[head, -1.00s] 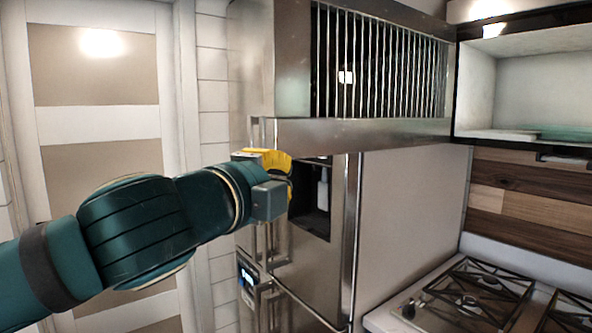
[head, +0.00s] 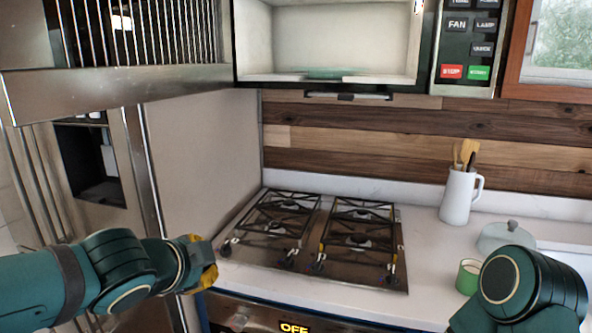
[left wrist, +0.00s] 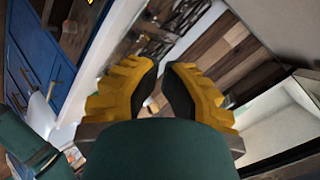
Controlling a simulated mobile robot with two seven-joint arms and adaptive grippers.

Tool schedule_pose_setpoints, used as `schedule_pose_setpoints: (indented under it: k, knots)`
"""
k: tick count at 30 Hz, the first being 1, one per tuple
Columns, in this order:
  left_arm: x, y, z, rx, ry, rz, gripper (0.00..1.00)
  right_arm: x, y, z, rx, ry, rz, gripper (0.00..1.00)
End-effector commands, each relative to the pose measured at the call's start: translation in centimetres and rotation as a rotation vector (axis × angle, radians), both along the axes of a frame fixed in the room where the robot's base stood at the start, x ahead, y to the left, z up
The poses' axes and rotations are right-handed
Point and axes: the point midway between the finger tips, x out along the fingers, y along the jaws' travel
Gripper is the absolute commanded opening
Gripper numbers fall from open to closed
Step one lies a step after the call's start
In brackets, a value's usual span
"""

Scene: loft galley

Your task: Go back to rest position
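My left arm comes in from the left in the head view, with its yellow-fingered gripper (head: 205,265) in front of the left front corner of the stove counter. In the left wrist view the two yellow fingers (left wrist: 160,68) with dark pads stand slightly apart with nothing between them. My right arm shows at the lower right of the head view as a dark green link. My right gripper is outside the frame.
A gas cooktop (head: 310,283) sits on the white counter. To its right are a white jug (head: 456,198) with wooden utensils, a lidded pot (head: 506,236) and a green cup (head: 468,276) near my right arm. A steel fridge (head: 150,180) stands left; an open cabinet (head: 335,40) hangs above.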

Motion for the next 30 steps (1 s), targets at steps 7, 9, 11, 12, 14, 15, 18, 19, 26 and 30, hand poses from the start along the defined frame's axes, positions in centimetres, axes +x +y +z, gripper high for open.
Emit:
schedule_pose_setpoints:
  k: [7,9,11,12,14,15,18,19,26,30]
  knots:
    - [0.9,-4.1,-14.7,-0.307,0.365,0.12,0.0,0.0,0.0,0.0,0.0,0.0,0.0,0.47]
    - [0.5,-4.9,-18.5,-0.392,0.458,0.184,0.0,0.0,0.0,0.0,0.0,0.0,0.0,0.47]
    - [-0.1,-5.4,-21.6,-0.462,0.536,0.249,0.0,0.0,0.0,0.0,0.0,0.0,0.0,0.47]
    - [-0.6,-5.7,-23.7,-0.505,0.586,0.296,0.0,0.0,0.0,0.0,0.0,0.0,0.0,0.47]
    - [-1.5,-6.0,-26.7,-0.57,0.657,0.374,0.0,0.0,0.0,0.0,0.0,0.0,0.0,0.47]
    - [-2.3,-6.2,-28.7,-0.609,0.704,0.431,0.0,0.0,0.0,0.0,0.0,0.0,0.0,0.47]
    - [-4.4,-6.5,-33.4,-0.7,0.807,0.586,0.0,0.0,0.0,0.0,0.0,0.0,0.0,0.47]
    - [-5.1,-6.5,-34.7,-0.721,0.836,0.635,0.0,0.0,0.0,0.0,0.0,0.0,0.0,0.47]
    - [-10.4,-6.5,-42.2,-0.827,0.979,0.968,0.0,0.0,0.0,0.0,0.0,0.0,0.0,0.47]
    - [-12.2,-6.3,-44.1,-0.845,1.008,1.073,0.0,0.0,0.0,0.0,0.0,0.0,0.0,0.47]
